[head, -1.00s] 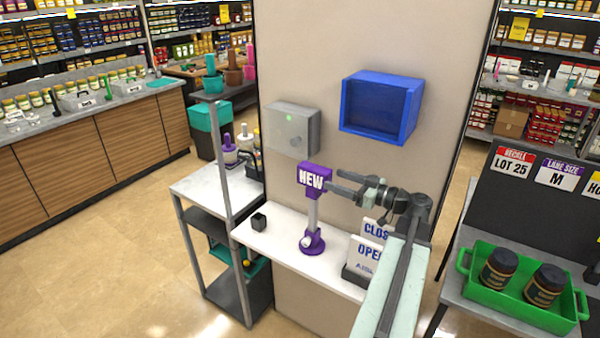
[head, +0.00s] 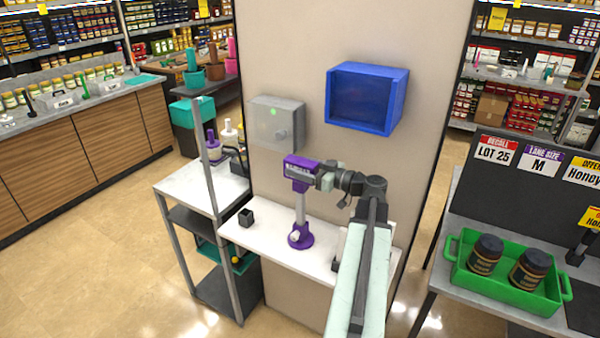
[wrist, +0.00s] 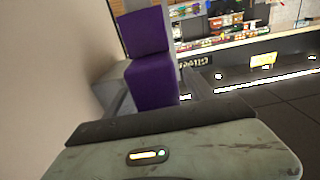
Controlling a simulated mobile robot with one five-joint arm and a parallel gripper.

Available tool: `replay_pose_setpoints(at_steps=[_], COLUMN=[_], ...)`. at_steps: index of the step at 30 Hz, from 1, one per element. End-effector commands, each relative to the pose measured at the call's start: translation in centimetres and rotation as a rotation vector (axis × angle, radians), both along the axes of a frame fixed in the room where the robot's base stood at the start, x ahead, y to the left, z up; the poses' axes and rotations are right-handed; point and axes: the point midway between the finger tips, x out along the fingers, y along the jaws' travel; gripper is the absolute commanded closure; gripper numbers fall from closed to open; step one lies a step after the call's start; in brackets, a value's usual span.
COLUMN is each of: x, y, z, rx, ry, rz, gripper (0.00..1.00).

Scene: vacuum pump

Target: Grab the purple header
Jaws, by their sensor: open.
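The purple header (head: 298,168) sits at the top of a pale post on a round purple base (head: 301,236), which stands on the white counter. My gripper (head: 318,176) is at the header's right side, level with it. In the wrist view the purple header (wrist: 150,62) lies between my two spread fingers, one on each side. The gripper is open; whether a finger touches the header I cannot tell. The header's lettering is hard to read now.
A grey box with a green light (head: 275,124) and a blue open box (head: 366,98) are on the wall behind. A small black cup (head: 246,217) stands left on the white counter (head: 270,240). A green tray (head: 505,283) with two jars is at right.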

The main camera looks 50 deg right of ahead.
Motion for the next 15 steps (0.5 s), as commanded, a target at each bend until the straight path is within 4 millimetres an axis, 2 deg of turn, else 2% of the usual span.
replay_pose_setpoints(at_steps=[3, 4, 9, 11, 15], x=[-0.04, -0.04, -0.04, -0.03, -0.02], y=[0.01, 0.01, 0.03, 0.04, 0.06], z=[0.01, 0.01, 0.01, 0.01, 0.02], rx=[0.0, 0.0, 0.0, 0.0, 0.0], ry=[0.0, 0.0, 0.0, 0.0, 0.0], rz=[0.0, 0.0, 0.001, 0.001, 0.001], gripper=[0.36, 0.39, 0.86, 1.0, 1.0])
